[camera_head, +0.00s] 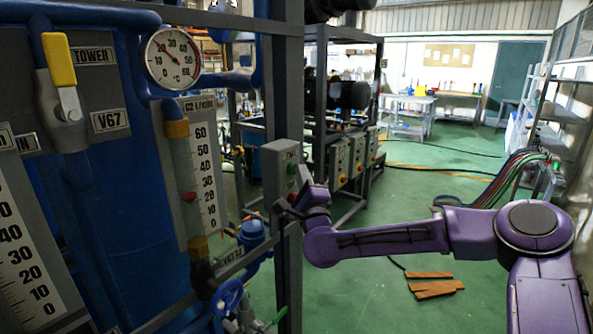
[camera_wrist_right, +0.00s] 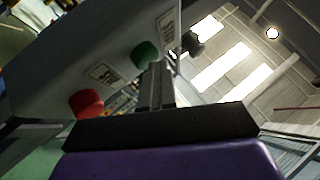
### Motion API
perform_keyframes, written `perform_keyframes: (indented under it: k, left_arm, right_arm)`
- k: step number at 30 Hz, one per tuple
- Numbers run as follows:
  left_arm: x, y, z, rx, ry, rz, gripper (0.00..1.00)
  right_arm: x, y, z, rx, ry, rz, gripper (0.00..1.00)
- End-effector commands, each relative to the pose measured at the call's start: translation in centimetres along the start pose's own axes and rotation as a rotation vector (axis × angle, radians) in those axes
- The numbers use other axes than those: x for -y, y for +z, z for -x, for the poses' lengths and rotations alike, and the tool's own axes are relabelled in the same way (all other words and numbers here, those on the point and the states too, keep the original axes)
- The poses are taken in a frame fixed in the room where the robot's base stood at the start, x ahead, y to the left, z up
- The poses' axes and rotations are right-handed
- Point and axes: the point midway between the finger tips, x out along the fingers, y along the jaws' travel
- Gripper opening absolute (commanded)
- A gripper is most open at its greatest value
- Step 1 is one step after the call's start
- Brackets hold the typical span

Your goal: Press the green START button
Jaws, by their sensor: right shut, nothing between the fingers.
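The green START button (camera_head: 291,169) is on the front of a grey control box (camera_head: 276,172) fixed to a frame post. In the right wrist view the green button (camera_wrist_right: 145,54) is near the top middle, with a label plate beside it. A red button (camera_wrist_right: 86,103) sits on the same box, lower left in that view. My right gripper (camera_head: 284,208) is at the box, just below the green button. In the right wrist view its shut fingers (camera_wrist_right: 156,76) point at the green button, with tips very close. I cannot tell whether they touch it. My left gripper is not in view.
A blue column with a yellow-handled valve (camera_head: 60,65), a round gauge (camera_head: 173,58) and a flow scale (camera_head: 201,168) stand at the left. A grey post (camera_head: 289,280) runs below the box. Brown planks (camera_head: 434,286) lie on the open green floor.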

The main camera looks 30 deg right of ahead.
Motion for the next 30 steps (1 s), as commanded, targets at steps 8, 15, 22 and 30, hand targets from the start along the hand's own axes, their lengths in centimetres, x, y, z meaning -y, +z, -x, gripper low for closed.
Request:
perform_keyframes:
  k: [8,15,22,30]
  left_arm:
    - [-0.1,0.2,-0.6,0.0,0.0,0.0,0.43]
    - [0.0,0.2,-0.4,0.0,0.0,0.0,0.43]
    - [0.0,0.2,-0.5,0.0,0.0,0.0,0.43]
    - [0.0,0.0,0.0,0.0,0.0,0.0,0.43]
  right_arm:
    - [0.3,0.3,0.2,0.01,-0.006,0.0,0.0]
    - [0.4,0.1,0.3,0.009,-0.003,0.002,0.0]
    - [1.8,-1.5,2.1,0.002,-0.004,0.001,0.0]
    - [3.4,-3.2,4.2,-0.003,-0.005,0.001,0.0]
